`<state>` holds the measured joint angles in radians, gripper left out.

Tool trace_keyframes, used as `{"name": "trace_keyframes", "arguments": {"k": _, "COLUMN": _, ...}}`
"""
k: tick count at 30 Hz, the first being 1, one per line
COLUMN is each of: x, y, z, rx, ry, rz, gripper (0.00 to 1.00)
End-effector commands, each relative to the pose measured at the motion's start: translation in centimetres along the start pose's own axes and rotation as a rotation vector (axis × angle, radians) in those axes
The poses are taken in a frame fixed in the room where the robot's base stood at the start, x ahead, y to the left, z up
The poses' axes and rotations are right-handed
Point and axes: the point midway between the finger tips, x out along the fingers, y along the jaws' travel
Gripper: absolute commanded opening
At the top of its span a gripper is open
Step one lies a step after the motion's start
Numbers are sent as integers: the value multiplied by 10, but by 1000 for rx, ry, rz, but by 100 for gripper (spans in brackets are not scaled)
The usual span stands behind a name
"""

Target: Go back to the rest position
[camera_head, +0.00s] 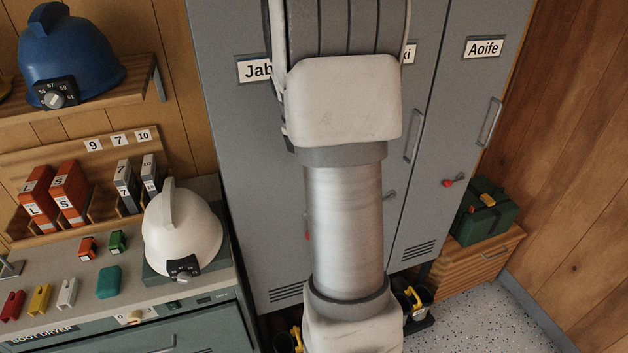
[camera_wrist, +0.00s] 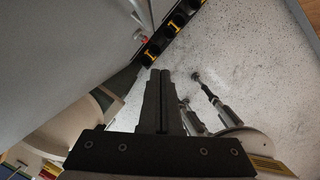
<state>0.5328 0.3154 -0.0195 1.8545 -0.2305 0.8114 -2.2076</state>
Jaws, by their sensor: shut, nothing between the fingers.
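My gripper (camera_wrist: 160,78) shows in the wrist view, its two dark fingers pressed together with nothing between them. It points down toward the speckled floor (camera_wrist: 245,60), beside a grey locker front. My own arm stands upright across the middle of the head view and hides part of the lockers (camera_head: 240,130). The gripper itself is not visible in the head view.
A counter at left holds a white helmet (camera_head: 182,232), red boxes (camera_head: 70,192) and several small coloured blocks. A blue helmet (camera_head: 66,58) sits on a shelf above. A green case (camera_head: 485,212) rests on a wooden drawer unit (camera_head: 470,262) at right. Open floor (camera_head: 480,315) shows at lower right.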

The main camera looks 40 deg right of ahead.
Motion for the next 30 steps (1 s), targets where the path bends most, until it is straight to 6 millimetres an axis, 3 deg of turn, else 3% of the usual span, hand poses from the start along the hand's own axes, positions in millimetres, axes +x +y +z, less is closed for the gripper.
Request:
{"name": "trace_keyframes", "arguments": {"k": 3, "x": -22, "y": -2, "z": 0, "rx": 1, "ry": -2, "rz": 2, "gripper": 0}}
{"name": "trace_keyframes", "arguments": {"k": 7, "x": -37, "y": -3, "z": 1, "rx": 1, "ry": -1, "rz": 1, "gripper": 0}}
{"name": "trace_keyframes", "arguments": {"k": 20, "x": -48, "y": -2, "z": -4, "rx": 19, "ry": -3, "rz": 8, "gripper": 0}}
{"name": "trace_keyframes", "arguments": {"k": 23, "x": -61, "y": 3, "z": -20, "rx": 90, "ry": -10, "rz": 34, "gripper": 0}}
{"name": "trace_keyframes", "arguments": {"k": 30, "x": -113, "y": 13, "z": -90, "rx": 427, "ry": -6, "rz": 156, "gripper": 0}}
